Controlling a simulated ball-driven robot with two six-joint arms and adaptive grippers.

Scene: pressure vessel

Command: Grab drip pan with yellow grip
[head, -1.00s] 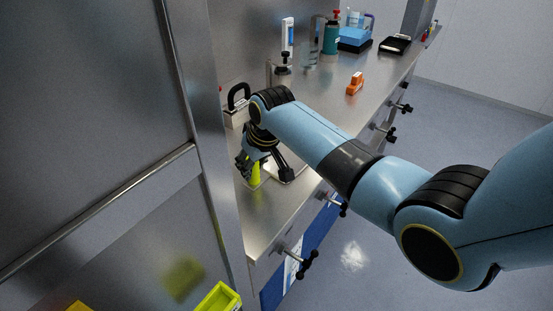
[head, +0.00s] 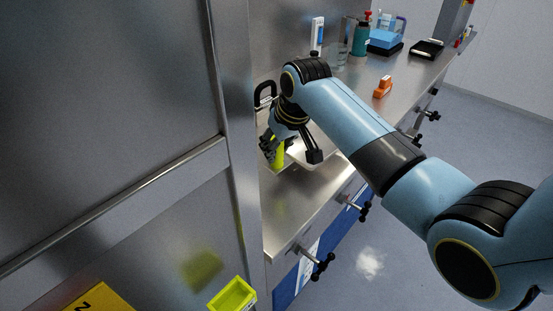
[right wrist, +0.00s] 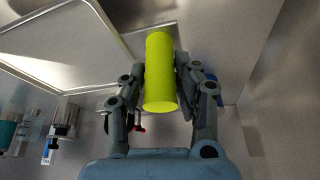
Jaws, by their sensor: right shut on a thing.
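The drip pan (head: 305,161) is a shallow pale metal tray beside my right gripper, partly hidden by it. Its upright yellow-green grip (head: 279,153) is a cylinder. My right gripper (head: 286,150) is shut around this grip, and the pan appears raised above the bench. In the right wrist view the grip (right wrist: 160,75) sits between both fingers of the gripper (right wrist: 163,85), and the pan (right wrist: 60,42) extends to the upper left. My left gripper is not in view.
The steel bench (head: 290,215) is bare in front. An orange item (head: 382,87), a green bottle (head: 362,38) and a blue box (head: 384,40) stand farther back. Black clamp handles (head: 322,264) project from its front. A tall metal wall (head: 110,110) borders the left.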

